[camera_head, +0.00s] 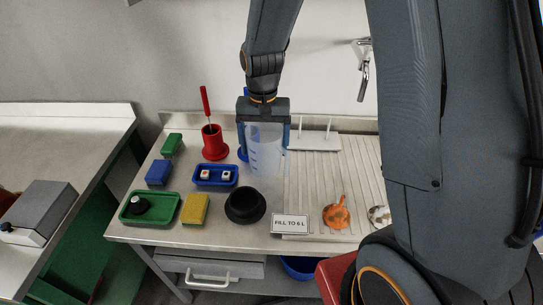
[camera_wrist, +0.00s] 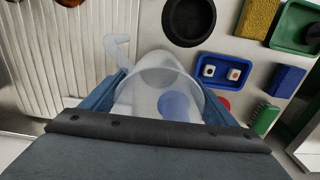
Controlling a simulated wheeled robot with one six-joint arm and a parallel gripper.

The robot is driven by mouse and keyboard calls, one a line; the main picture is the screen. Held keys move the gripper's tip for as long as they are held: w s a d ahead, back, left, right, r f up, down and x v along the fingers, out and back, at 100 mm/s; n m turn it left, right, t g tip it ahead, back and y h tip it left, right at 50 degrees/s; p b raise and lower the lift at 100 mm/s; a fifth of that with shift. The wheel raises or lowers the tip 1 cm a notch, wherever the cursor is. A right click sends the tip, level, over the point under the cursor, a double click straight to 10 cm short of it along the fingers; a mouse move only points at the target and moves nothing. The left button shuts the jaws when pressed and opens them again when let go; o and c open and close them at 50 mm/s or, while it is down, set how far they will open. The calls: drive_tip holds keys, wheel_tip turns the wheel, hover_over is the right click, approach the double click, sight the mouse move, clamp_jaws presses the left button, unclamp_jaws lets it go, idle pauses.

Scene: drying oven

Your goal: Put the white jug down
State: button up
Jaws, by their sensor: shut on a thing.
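The white jug (camera_head: 265,155) is translucent with faint blue markings. My gripper (camera_head: 264,138) is shut on it, one finger on each side, near the left edge of the ribbed drainer (camera_head: 310,175). The jug looks upright; whether its base touches the counter or hangs just above it, I cannot tell. In the wrist view the jug (camera_wrist: 158,85) lies between my fingers, with its handle (camera_wrist: 116,48) toward the upper left. A blue round shape shows through its wall. My gripper (camera_wrist: 165,95) hides part of the jug's near side.
Close by stand a black bowl (camera_head: 245,206), a blue tray (camera_head: 206,183) with two small blocks and a red holder (camera_head: 214,152). A blue item (camera_head: 242,154) is partly hidden behind my gripper. An orange item (camera_head: 336,212) and a "FILL TO 6 L" sign (camera_head: 290,224) are at the drainer.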

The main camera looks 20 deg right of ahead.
drive_tip(key=shift+f+p, duration=0.55)
drive_tip(key=shift+f, duration=1.75)
drive_tip(key=shift+f, duration=0.1)
drive_tip(key=o, duration=1.1)
